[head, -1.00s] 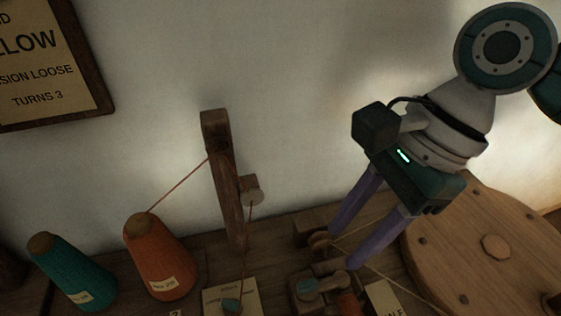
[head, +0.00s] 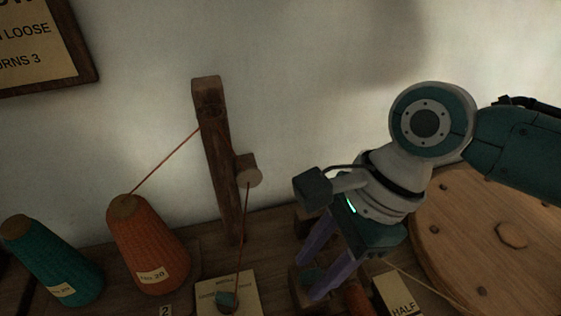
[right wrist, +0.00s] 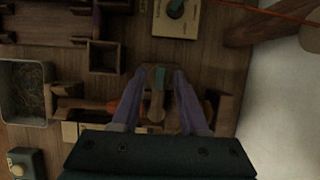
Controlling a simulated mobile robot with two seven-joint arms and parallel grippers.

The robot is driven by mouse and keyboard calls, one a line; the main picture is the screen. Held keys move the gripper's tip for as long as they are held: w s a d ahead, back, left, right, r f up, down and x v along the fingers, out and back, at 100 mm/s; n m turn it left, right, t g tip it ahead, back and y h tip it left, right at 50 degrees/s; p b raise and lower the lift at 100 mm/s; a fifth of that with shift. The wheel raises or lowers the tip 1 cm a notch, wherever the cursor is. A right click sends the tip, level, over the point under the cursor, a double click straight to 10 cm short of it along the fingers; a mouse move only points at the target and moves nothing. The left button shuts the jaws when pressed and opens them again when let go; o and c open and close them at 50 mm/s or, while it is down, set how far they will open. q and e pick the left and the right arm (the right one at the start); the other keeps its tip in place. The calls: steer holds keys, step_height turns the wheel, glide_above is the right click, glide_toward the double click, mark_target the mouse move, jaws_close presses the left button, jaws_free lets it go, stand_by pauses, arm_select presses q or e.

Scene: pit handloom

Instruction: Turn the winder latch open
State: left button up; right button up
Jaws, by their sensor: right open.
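The wooden winder (head: 302,288) stands on the bench, partly hidden behind my right gripper. A small teal piece, which looks like the winder latch (head: 311,274), shows at the fingertips. In the right wrist view the teal latch (right wrist: 160,77) lies between the two finger ends, with a pale wooden part below it. My right gripper (head: 309,279) points down with its purple fingers apart, one on each side of the latch. I cannot tell whether either finger touches it. My left gripper is not in view.
A teal cone (head: 52,262) and an orange cone (head: 147,245) stand at the left. An upright wooden post (head: 219,160) carries red thread down to a dial card (head: 245,290). A large wooden wheel (head: 470,220) is close on the right. A wall is behind.

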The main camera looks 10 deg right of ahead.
steer(key=shift+c, duration=0.4)
jaws_close()
